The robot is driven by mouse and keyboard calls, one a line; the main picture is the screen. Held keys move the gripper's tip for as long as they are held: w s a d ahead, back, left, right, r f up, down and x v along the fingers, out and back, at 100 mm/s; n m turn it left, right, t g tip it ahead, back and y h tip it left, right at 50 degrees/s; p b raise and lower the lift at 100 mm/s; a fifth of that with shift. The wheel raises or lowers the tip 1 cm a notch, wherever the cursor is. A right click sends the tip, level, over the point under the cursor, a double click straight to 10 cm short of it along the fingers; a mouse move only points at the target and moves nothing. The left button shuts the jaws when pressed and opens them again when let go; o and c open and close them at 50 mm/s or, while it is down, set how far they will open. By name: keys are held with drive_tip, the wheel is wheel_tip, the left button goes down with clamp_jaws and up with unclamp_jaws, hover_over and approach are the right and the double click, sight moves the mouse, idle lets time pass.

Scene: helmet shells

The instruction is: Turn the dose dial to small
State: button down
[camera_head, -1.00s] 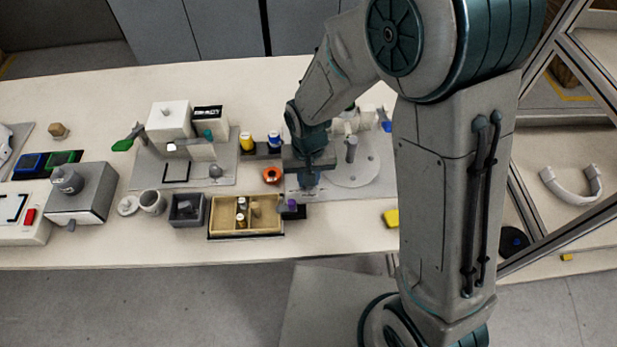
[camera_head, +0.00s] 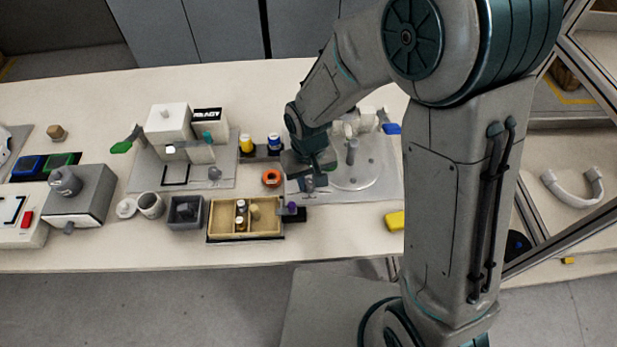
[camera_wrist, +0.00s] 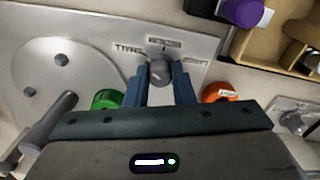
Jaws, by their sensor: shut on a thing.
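The dose dial (camera_wrist: 161,73) is a small grey knob on a pale panel (camera_wrist: 110,30), with several printed labels fanned around it; the lettering is too blurred to read surely. My gripper (camera_wrist: 161,77) has its two blue-grey fingers on either side of the knob, shut on it. I cannot tell which label the dial points at. In the head view, my gripper (camera_head: 308,187) is low over the left end of the grey plate (camera_head: 385,185), and it hides the dial.
A purple knob (camera_wrist: 243,12) and a wooden tray (camera_wrist: 290,40) lie beyond. A grey post (camera_wrist: 48,120) stands on a round disc at left. A yellow block (camera_head: 394,220) sits near the table's front edge.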

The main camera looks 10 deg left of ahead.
sight(309, 181)
drive_tip(key=c, duration=1.2)
unclamp_jaws()
drive_tip(key=shift+c, duration=0.2)
drive_tip(key=shift+r, duration=0.15)
wheel_tip(309, 181, up, 14)
drive_tip(key=shift+f, duration=0.2)
drive_tip(key=s+d+r+m+t, duration=0.1)
drive_tip(key=s+d+m, duration=0.1)
drive_tip(key=d, duration=0.5)
drive_tip(key=s+d+r+m+t, duration=0.1)
drive_tip(key=s+d+r+m, duration=0.1)
drive_tip(key=d, duration=0.6)
drive_tip(key=s+d+r+m, duration=0.2)
drive_tip(key=s+d, duration=0.1)
drive_tip(key=d, duration=0.4)
drive_tip(key=shift+s+d+t, duration=0.25)
drive_tip(key=shift+d+t, duration=0.05)
drive_tip(key=shift+t, duration=0.1)
